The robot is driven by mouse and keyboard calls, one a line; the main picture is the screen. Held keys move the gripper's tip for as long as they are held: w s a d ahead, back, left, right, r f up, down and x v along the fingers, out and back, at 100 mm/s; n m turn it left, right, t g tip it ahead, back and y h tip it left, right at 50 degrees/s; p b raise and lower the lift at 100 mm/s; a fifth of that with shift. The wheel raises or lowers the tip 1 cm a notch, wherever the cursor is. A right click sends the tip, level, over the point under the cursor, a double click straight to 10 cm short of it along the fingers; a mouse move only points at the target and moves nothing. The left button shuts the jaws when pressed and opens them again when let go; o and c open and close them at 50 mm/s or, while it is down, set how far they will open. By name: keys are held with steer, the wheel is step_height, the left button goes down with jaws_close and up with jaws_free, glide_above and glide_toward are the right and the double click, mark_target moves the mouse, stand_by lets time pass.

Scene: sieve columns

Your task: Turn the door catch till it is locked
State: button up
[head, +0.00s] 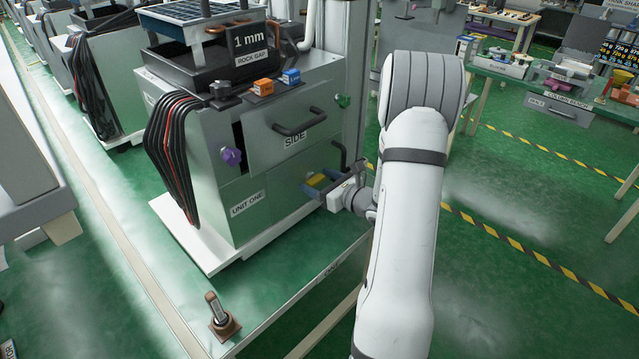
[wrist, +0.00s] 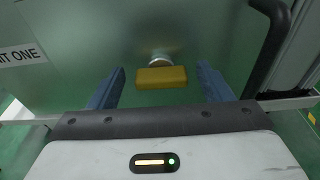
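The door catch (wrist: 161,77) is a yellow bar on a round silver stem on the grey cabinet face. It lies level across the wrist view, and in the head view it shows small at the lower right of the cabinet (head: 318,181). My gripper (wrist: 162,71) is open with its blue fingers on either side of the catch, with a gap at each end, not touching it. In the head view my gripper (head: 325,181) is in front of the cabinet's lower right, partly behind my arm.
A black bar handle (wrist: 270,45) is close right of the fingers. Green floor is open at right.

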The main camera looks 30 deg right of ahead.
steer(key=c, duration=1)
steer(key=o, duration=1.1)
